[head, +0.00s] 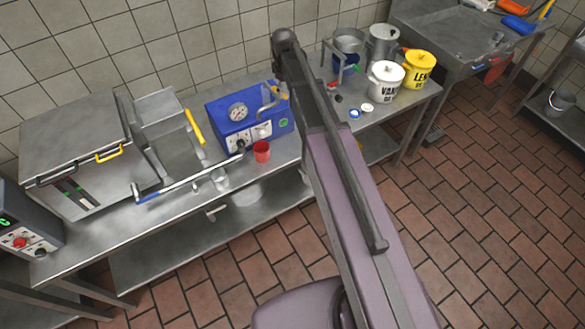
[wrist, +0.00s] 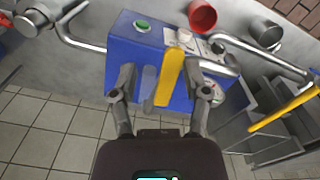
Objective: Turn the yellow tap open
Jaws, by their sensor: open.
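The yellow tap (wrist: 170,76) is an upright lever at the face of the blue machine (wrist: 128,50) in the wrist view. My gripper (wrist: 160,78) is open, with one finger on each side of the lever and visible gaps to both. A pale grey bar (wrist: 149,84) stands just left of the lever, also between the fingers. My arm hides most of my gripper there.
A red cup (head: 261,152) stands before the machine; it also shows in the wrist view (wrist: 202,17). Left are a steel fryer with a yellow handle (head: 195,126) and a long blue-ended rod (head: 188,180). White (head: 385,82) and yellow (head: 419,70) buckets stand right.

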